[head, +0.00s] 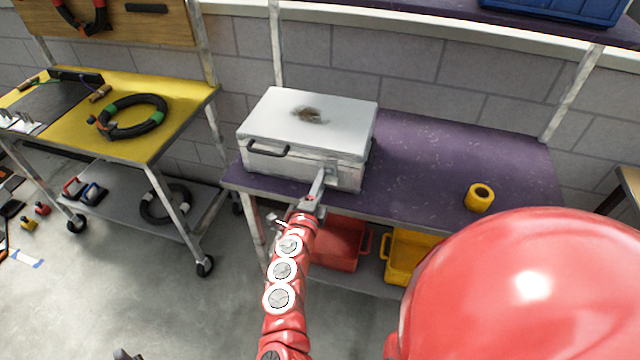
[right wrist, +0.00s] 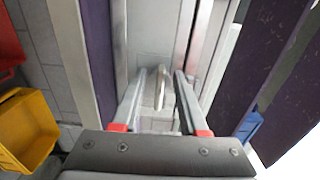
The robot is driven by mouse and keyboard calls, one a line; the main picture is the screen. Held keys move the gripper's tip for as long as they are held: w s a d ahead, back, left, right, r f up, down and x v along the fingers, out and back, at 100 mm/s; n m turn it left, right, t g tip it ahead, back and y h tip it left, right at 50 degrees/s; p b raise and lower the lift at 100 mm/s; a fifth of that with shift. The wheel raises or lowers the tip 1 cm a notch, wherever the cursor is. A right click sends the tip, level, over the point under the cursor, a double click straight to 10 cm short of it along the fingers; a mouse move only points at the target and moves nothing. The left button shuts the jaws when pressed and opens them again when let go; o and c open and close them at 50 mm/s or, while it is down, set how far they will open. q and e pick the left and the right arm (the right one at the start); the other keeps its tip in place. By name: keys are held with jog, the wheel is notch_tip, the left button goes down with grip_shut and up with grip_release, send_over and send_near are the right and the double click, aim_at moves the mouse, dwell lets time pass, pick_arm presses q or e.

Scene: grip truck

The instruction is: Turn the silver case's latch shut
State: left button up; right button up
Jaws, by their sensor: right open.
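The silver case (head: 308,118) sits closed on the purple bench, with a dark handle (head: 268,149) on its front. My right gripper (head: 319,182) is at the right part of the case's front. In the right wrist view its two grey fingers (right wrist: 160,85) are open, one on each side of a small pale latch lever (right wrist: 160,92). The lever runs lengthwise between the fingers, with a gap visible on both sides. In the head view the gripper hides most of the latch. A small grey part at the bottom edge, perhaps my left gripper (head: 125,354), barely shows.
The purple bench (head: 440,165) is clear right of the case, except for a yellow roll (head: 480,197). Red (head: 342,243) and yellow (head: 408,255) bins stand on the shelf below. A yellow cart (head: 175,95) stands to the left.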

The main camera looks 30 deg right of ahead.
jog(key=b+v, duration=0.1)
jog(key=v, duration=1.6)
jog(key=shift+s+b, duration=0.2)
jog(key=shift+b, duration=0.2)
jog(key=shift+a, duration=0.15)
